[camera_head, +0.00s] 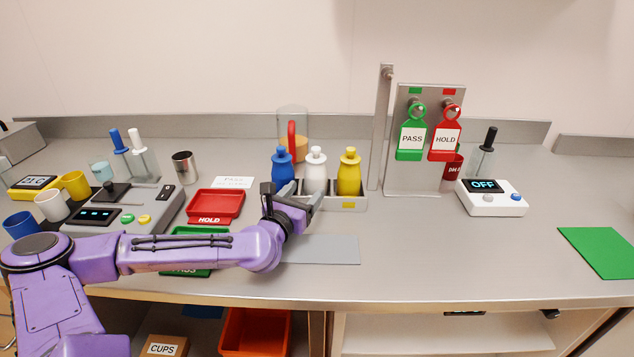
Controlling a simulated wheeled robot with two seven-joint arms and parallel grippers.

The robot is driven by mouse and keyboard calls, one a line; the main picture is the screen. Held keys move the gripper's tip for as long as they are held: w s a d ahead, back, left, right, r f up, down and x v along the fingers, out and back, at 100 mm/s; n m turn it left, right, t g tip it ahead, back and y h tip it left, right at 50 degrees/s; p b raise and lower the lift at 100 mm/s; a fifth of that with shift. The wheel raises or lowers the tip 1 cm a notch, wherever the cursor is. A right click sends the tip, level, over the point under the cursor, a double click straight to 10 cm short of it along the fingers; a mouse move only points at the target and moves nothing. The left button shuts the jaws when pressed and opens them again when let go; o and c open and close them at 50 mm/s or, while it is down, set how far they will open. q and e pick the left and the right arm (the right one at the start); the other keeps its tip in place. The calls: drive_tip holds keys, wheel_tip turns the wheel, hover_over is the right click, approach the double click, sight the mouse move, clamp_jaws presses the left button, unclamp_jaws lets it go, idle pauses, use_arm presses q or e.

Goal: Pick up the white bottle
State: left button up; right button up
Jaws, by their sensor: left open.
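The white bottle (316,172) stands upright in a grey rack (347,203), between a blue bottle (282,168) on its left and a yellow bottle (349,173) on its right. My left arm comes in from the left, and its left gripper (300,193) is open in front of the rack, by the blue and white bottles. The gripper hides the lower part of the blue bottle and some of the white bottle's base. I cannot tell whether a finger touches the white bottle. My right gripper is not in view.
A hopper (292,122) stands behind the bottles. A metal post (380,130) and a board with PASS (411,139) and HOLD (446,139) tags stand to the right. A red tray (216,204) lies left of the gripper.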

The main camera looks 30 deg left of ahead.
sight(311, 184)
use_arm(q)
drive_tip(key=w, duration=0.3)
drive_tip(key=w+p, duration=0.1)
drive_tip(key=shift+w+a, duration=0.2)
drive_tip(key=shift+a, duration=0.15)
drive_tip(key=shift+w+f, duration=0.1)
drive_tip(key=shift+w, duration=0.2)
drive_tip(key=c, duration=0.9)
